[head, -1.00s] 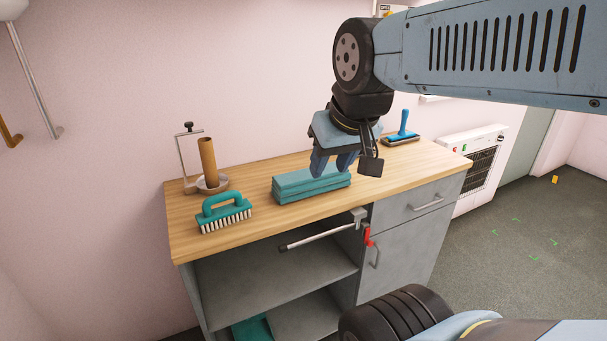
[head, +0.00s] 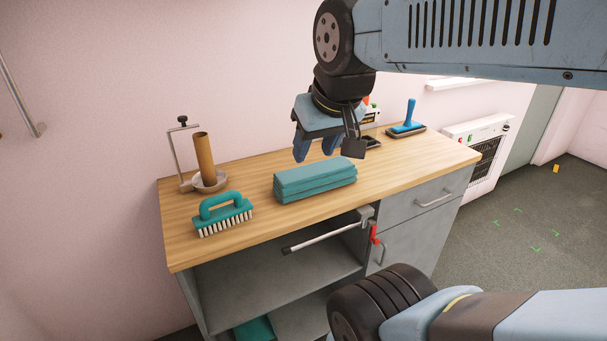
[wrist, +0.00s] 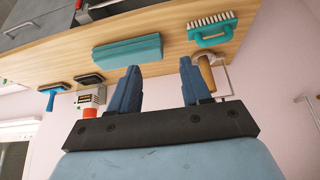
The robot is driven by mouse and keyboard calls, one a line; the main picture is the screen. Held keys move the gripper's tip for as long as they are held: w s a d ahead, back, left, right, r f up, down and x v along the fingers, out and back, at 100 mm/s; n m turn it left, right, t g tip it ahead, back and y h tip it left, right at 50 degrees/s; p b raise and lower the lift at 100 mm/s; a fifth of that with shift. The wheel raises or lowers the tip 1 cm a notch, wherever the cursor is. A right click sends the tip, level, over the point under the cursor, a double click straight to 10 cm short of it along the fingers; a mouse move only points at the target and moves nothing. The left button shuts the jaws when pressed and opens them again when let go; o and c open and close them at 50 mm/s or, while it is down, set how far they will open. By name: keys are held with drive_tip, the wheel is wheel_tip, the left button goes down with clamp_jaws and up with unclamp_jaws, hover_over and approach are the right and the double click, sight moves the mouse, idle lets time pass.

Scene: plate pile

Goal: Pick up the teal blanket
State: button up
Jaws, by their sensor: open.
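The teal blanket (head: 315,182) is a folded, flat rectangular stack lying on the wooden worktop, near its front edge. It also shows in the wrist view (wrist: 127,51), beyond the fingertips and to their left. My gripper (head: 316,150) is above and just behind the blanket in the head view, pointing down. Its two blue fingers are apart with nothing between them, as the wrist view (wrist: 158,72) shows. The gripper does not touch the blanket.
A teal brush (head: 222,214) and a cardboard tube in a dish (head: 206,165) stand left on the worktop (head: 270,215). A bar clamp (head: 325,236) is fixed to the front edge.

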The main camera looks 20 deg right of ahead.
drive_tip(key=o, duration=0.3)
drive_tip(key=shift+w+d+f, duration=0.1)
drive_tip(key=shift+w+f, duration=0.1)
drive_tip(key=shift+w, duration=0.3)
drive_tip(key=o, duration=0.6)
drive_tip(key=w+f+m+g, duration=0.1)
drive_tip(key=w, duration=0.1)
drive_tip(key=w+f+m+g, duration=0.1)
drive_tip(key=w+f+m, duration=0.1)
drive_tip(key=w+d+f+m+g, duration=0.1)
drive_tip(key=w+f, duration=0.1)
drive_tip(key=shift+w+d, duration=0.1)
drive_tip(key=shift+w, duration=0.25)
drive_tip(key=shift+o, duration=0.2)
drive_tip(key=m+g+h, duration=0.2)
drive_tip(key=m+h, duration=1.2)
approach(313, 170)
drive_tip(key=shift+x, duration=4.3)
